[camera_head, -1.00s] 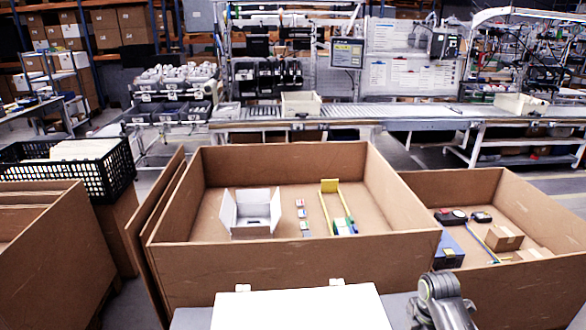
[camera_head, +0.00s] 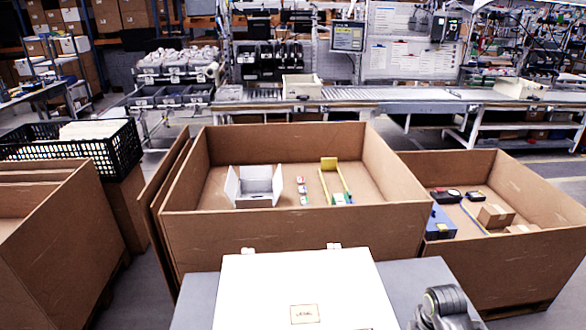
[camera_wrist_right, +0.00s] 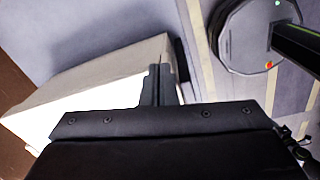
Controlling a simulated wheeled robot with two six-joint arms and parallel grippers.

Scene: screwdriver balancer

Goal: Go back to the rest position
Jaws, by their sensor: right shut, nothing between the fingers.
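My right gripper (camera_wrist_right: 166,84) shows in the right wrist view with its two dark fingers together and nothing between them. It appears in front of a white box (camera_wrist_right: 95,95); whether it touches the box I cannot tell. In the head view only a grey joint of my right arm shows at the bottom right, and the right gripper is out of that picture. My left arm and left gripper are not in view.
A white case (camera_head: 297,282) with a small label lies on a grey surface (camera_head: 198,298). Beyond stand a large open cardboard bin (camera_head: 290,238) and a smaller one (camera_head: 520,270) at the right. A black crate (camera_head: 118,157) is at the left.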

